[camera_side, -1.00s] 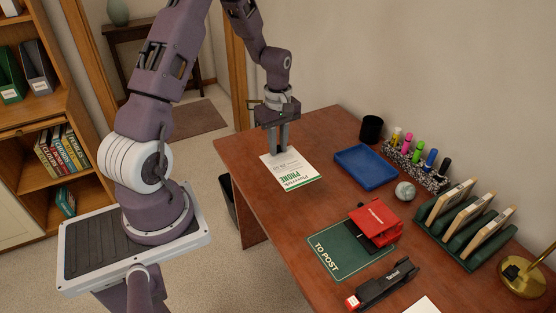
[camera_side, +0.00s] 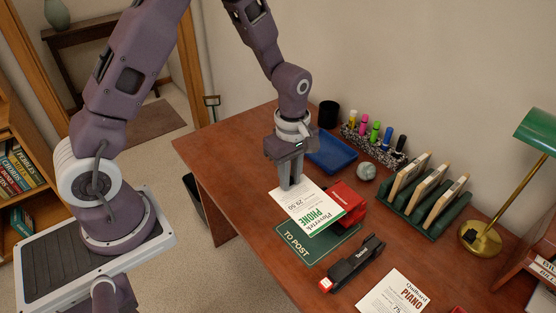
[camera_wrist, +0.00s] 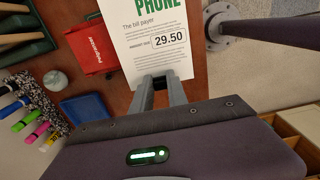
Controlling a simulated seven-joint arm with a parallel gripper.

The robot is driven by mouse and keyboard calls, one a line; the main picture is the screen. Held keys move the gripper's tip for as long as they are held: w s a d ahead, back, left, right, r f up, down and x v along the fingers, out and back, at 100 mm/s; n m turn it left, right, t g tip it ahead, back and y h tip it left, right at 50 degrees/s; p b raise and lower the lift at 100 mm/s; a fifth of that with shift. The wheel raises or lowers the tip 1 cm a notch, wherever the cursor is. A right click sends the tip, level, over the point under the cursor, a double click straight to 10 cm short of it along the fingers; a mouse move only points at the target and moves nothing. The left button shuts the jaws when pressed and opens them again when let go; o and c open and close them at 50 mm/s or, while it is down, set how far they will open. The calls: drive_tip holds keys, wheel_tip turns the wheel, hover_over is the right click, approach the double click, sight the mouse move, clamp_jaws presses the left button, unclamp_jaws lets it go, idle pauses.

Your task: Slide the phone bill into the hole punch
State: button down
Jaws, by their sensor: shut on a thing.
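The phone bill (camera_side: 312,212) is a white sheet with a green PHONE heading; it fills the upper middle of the wrist view (camera_wrist: 155,50). My gripper (camera_side: 290,186) is shut on its near edge, and the fingers also show in the wrist view (camera_wrist: 158,92). The bill is held out over the green TO POST mat (camera_side: 295,247). The red hole punch (camera_side: 345,196) stands just beyond the bill's right side and is partly covered by it. In the wrist view the punch (camera_wrist: 92,48) is left of the bill. I cannot tell whether they touch.
A black stapler (camera_side: 352,262) and a PIANO bill (camera_side: 393,294) lie nearer the camera. A blue tray (camera_side: 331,152), a round grey paperweight (camera_side: 366,171), markers and a green letter rack (camera_side: 425,205) stand behind. The desk left of my gripper is clear.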

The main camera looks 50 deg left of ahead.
wheel_tip(320, 180, down, 8)
drive_tip(key=shift+a+f, duration=0.1)
drive_tip(key=shift+f, duration=0.1)
drive_tip(key=shift+w+f, duration=0.2)
drive_tip(key=shift+f, duration=0.55)
drive_tip(key=shift+w+f, duration=0.15)
drive_tip(key=shift+f, duration=0.55)
drive_tip(key=shift+w+f, duration=0.2)
drive_tip(key=shift+f, duration=0.55)
drive_tip(key=shift+w+f, duration=0.1)
drive_tip(key=shift+w, duration=0.5)
drive_tip(key=shift+w, duration=0.7)
idle(0.3)
drive_tip(key=shift+w, duration=0.95)
drive_tip(key=shift+w, duration=0.2)
